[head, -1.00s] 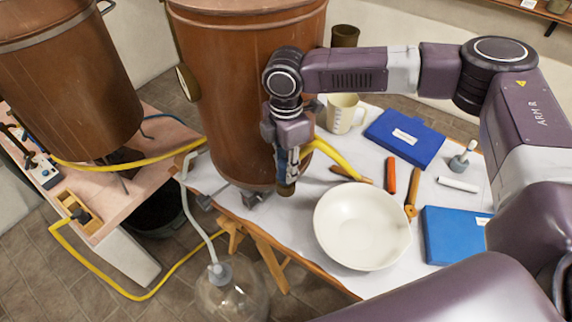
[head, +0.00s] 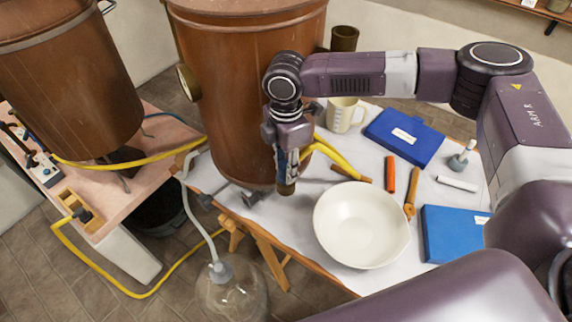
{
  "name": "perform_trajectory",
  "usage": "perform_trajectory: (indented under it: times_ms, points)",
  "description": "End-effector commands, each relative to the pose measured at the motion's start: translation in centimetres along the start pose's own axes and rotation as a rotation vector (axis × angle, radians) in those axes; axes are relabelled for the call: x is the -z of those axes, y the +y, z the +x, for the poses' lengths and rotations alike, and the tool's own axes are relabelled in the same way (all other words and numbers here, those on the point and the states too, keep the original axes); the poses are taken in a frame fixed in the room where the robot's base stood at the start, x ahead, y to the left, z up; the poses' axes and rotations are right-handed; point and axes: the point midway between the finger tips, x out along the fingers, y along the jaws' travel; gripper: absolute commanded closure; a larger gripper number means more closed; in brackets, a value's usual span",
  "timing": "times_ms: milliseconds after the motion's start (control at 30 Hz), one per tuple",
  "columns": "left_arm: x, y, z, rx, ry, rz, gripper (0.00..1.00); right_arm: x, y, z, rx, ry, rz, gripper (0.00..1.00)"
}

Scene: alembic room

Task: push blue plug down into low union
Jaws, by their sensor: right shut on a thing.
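My right gripper (head: 286,174) points down in front of the near copper vessel's lower right side. It is shut, and a blue patch between its fingers looks like the blue plug (head: 281,160), mostly hidden by the fingers. A short brown cylinder (head: 286,189) shows right at the fingertips; it may be the low union. I cannot tell whether the plug is seated in it or only touches it. My left gripper is not in view.
The near copper vessel (head: 240,90) stands close beside the gripper. A white bowl (head: 361,224), a beige jug (head: 344,114) and blue cases (head: 404,137) lie to the right. A glass flask (head: 232,291) stands below left.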

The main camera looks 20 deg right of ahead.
Motion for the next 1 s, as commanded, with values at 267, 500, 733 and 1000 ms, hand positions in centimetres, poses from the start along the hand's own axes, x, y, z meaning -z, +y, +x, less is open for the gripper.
perform_trajectory:
  times_ms: [267, 500, 733, 1000]
  points:
    - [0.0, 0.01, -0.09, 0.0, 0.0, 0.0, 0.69, 0.01, 0.01, 0.06, 0.0, 0.0, 0.0, 0.99]
    - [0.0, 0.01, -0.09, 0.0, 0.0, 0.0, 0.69, 0.01, 0.0, 0.06, 0.0, 0.0, 0.0, 0.99]
    - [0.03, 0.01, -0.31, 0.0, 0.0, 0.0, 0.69, 0.02, -0.02, 0.08, 0.001, 0.001, 0.0, 0.99]
    - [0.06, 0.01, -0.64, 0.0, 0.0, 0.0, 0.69, 0.02, -0.03, 0.19, 0.001, 0.001, 0.0, 0.99]
